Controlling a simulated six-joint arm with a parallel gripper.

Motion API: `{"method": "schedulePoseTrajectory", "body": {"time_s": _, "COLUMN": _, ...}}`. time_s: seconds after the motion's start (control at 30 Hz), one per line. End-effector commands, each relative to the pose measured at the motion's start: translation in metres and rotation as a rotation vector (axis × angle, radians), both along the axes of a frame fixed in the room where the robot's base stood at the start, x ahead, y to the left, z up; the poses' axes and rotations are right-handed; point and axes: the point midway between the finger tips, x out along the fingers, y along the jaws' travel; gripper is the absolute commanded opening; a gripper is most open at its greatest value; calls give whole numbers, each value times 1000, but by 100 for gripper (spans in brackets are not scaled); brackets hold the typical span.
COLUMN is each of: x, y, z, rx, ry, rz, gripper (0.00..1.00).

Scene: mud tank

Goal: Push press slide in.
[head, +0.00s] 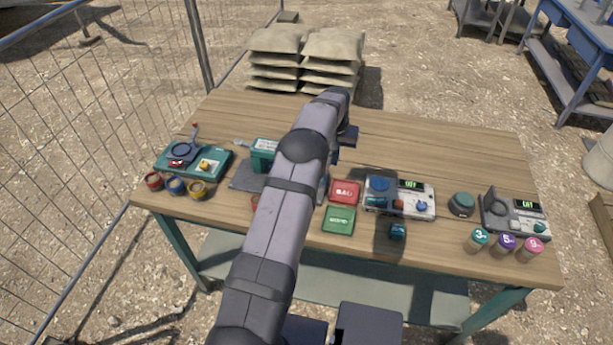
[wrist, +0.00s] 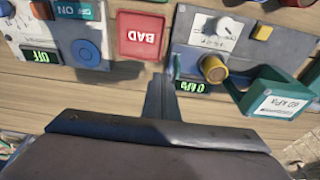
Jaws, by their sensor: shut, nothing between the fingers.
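The press is a grey-based unit with a green part (head: 264,152) at the left of the table in the head view, partly hidden by my arm. In the wrist view, upside down, it shows a green block (wrist: 280,98) labelled 60 kPa, a display (wrist: 190,86) reading 0 kPa, a yellow cylinder (wrist: 213,68) and a white card. Which part is the slide, and how far in it sits, I cannot tell. My gripper (wrist: 160,84) is shut and empty beside the press's display side; contact is unclear. The head view hides its fingertips behind my arm.
A red BAD tray (wrist: 143,35) is just beyond my fingertips; a green tray (head: 339,220) adjoins it in the head view. A unit reading OFF (head: 399,196) stands to the right. Small jars line the front edge. The table's back strip is clear.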

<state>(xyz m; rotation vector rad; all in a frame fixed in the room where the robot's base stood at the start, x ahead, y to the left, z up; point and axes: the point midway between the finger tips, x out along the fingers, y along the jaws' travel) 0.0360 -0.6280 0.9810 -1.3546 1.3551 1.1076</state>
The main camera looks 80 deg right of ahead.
Motion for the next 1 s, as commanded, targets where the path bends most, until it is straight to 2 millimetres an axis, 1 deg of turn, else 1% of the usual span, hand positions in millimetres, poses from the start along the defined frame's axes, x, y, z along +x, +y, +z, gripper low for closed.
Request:
{"method": "schedulePoseTrajectory", "body": {"time_s": 0.53, "x": 0, "y": 0, "z": -2, "rx": 0, "ry": 0, "rz": 0, "gripper": 0}}
{"method": "schedulePoseTrajectory", "body": {"time_s": 1.0, "x": 0, "y": 0, "z": -22, "rx": 0, "ry": 0, "rz": 0, "gripper": 0}}
